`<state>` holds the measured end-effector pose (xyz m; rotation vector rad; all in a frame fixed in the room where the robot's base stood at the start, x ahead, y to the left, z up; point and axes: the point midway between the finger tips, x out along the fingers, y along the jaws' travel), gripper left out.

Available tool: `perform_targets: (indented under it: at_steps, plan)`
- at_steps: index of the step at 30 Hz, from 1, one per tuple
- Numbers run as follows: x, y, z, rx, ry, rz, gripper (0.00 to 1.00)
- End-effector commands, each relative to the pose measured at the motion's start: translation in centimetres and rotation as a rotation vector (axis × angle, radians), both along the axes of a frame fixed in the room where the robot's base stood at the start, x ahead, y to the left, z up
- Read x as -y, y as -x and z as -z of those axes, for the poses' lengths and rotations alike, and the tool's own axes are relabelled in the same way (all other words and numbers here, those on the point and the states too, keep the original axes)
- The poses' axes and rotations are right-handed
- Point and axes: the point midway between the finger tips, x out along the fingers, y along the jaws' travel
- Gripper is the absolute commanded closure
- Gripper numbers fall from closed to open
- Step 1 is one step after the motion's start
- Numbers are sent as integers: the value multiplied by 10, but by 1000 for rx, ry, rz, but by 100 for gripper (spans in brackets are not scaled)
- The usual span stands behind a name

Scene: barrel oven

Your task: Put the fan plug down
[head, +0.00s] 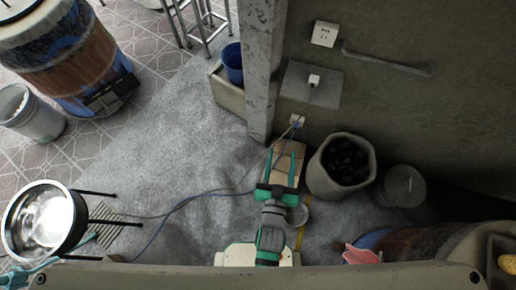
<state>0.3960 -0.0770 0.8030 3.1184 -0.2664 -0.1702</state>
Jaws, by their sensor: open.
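A small white plug-like piece (297,120), which looks like the fan plug, shows at the foot of the wall just above the cardboard box. A thin blue cord (180,205) runs from it down and left across the floor. I cannot tell whether the piece rests on something or sits in a socket. My gripper (280,154) is open, its two green fingers apart over the box, with nothing seen between them. Its tips are below and left of the white piece, apart from it in the picture. The fan itself is not clearly seen.
The cardboard box (288,153) stands by a concrete pillar (262,70). A bin of dark lumps (345,160) and a grey canister (402,187) stand right. A white wall fitting (314,80) sits on a grey panel. Grey floor (190,130) is open to the left.

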Motion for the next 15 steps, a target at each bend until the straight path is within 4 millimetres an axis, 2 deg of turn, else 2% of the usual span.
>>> perform_targets:
  at_steps: [1,9,15]
  plan:
    - [-11,20,-1,-18,-1,-21,54]
    - [-51,106,-28,-78,-14,-107,54]
    - [-66,149,-52,-113,-21,-152,54]
